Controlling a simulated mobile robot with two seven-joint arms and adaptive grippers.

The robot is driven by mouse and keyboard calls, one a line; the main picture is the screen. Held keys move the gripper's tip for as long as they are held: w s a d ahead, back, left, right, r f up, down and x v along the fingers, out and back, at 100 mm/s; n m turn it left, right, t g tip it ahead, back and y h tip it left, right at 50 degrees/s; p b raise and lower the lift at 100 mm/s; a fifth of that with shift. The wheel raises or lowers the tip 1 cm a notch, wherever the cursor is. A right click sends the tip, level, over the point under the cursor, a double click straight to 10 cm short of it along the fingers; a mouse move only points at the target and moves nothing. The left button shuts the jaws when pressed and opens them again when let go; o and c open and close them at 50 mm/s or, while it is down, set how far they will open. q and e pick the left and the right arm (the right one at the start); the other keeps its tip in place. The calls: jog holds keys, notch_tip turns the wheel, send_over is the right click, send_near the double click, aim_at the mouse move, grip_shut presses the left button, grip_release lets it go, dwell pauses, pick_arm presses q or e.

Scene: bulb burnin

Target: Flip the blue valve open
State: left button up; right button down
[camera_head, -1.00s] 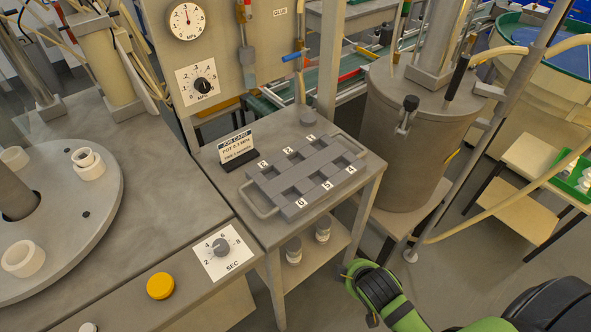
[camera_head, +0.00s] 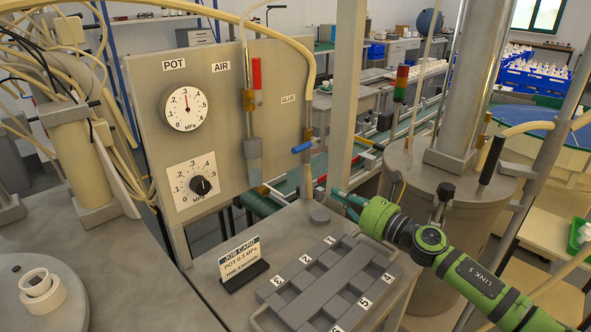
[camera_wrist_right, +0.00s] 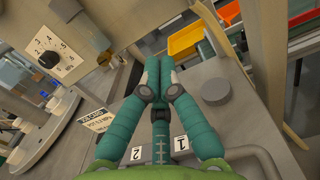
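The blue valve (camera_head: 303,147) has a small blue lever at a brass fitting on the hose beside the gauge panel. The lever sticks out to the left, roughly level, across the line of the hose. My right gripper (camera_head: 341,199) is below and to the right of the lever, apart from it, above the back right of the small table. In the right wrist view its teal fingers (camera_wrist_right: 159,68) come together at the tips with nothing seen between them. I cannot make out the blue lever in that view. My left gripper is not in view.
The grey numbered tray (camera_head: 325,285) and a job card (camera_head: 240,262) stand on the small table below. A round grey knob (camera_head: 319,216) is near the gripper. A metal post (camera_head: 345,110) rises behind it. The grey tank (camera_head: 408,180) stands to the right.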

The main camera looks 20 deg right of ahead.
aim_at(302, 148)
pick_arm(q)
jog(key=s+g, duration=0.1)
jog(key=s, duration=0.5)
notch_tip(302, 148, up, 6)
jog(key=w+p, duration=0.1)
jog(key=p, duration=0.5)
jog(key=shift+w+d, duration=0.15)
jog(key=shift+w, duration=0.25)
pick_arm(e)
jog(key=w+a+r, duration=0.3)
jog(key=w+r, duration=0.1)
jog(key=w, duration=0.5)
jog(key=shift+w+a+r, duration=0.2)
jog(key=shift+w+r, duration=0.1)
jog(key=shift+r, duration=0.05)
pick_arm(q)
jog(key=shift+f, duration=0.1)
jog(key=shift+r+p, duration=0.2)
jog(key=shift+p, duration=0.1)
pick_arm(e)
jog(key=shift+r, duration=0.15)
